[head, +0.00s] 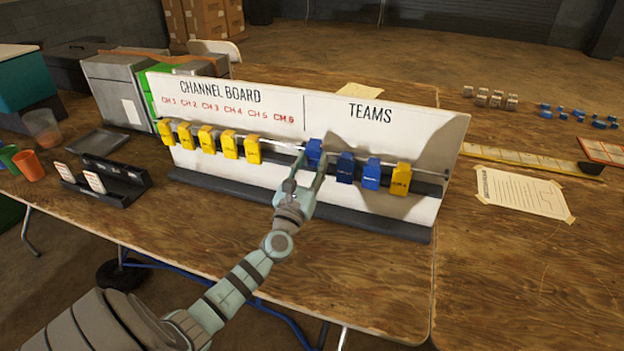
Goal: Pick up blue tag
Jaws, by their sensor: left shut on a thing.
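A white board (240,107) headed "CHANNEL BOARD" and "TEAMS" stands on the wooden table, with a rail along its front. Several yellow tags (229,144) hang under the channel names. Under "TEAMS" hang a blue tag (314,150), a second blue tag (345,167), a third blue tag (371,174) and a yellow tag (401,179). My left gripper (308,172) is at the leftmost of these blue tags, shut on it, with the tag at the rail. The fingers partly hide the tag's lower part. My right gripper is not in view.
A black holder with white cards (118,184) and cups (28,165) stand at the left. A taped paper (521,193) and small blue pieces (598,124) lie at the right. The table's front is clear.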

